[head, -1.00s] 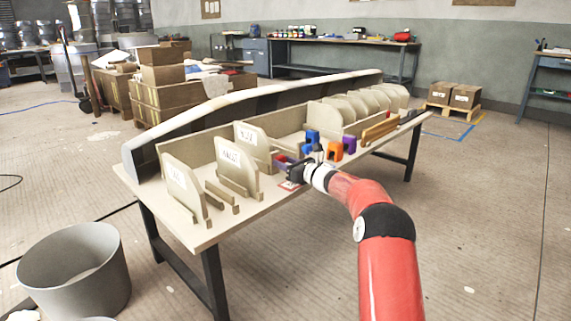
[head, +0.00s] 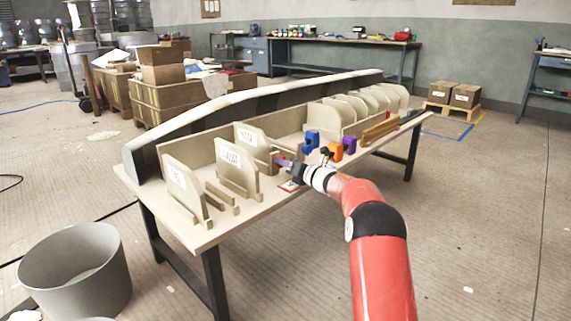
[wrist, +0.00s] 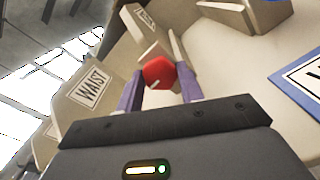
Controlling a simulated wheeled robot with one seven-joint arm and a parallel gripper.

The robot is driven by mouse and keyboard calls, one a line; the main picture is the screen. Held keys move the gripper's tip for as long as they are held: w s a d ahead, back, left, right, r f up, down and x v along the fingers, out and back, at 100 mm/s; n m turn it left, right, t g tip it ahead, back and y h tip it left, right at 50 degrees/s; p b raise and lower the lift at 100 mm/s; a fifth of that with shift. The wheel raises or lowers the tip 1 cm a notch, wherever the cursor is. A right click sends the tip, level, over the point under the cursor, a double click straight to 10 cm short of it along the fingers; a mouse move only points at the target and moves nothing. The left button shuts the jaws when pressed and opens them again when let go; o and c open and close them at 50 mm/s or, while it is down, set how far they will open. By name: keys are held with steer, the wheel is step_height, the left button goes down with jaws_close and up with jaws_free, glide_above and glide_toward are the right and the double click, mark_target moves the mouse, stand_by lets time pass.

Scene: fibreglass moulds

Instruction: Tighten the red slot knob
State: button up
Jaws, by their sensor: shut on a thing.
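The red slot knob (wrist: 158,72) is a faceted red piece with a small pale mark, in the upper middle of the wrist view. My gripper (wrist: 160,82) is shut on it, with one purple-grey finger on each side. It is at the pale upright boards. In the head view my gripper (head: 284,164) is low over the table's near side, beside a labelled board (head: 245,140). There the knob is too small and covered to make out clearly. Another upright board marked WAIST (wrist: 92,88) stands left of my gripper in the wrist view.
A long pale mould (head: 215,107) runs along the back. A grey bin (head: 75,270) stands at the front left.

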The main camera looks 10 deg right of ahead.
stand_by(0.3)
steer(key=o, duration=1)
steer(key=shift+d, duration=0.1)
steer(key=shift+v, duration=3.9)
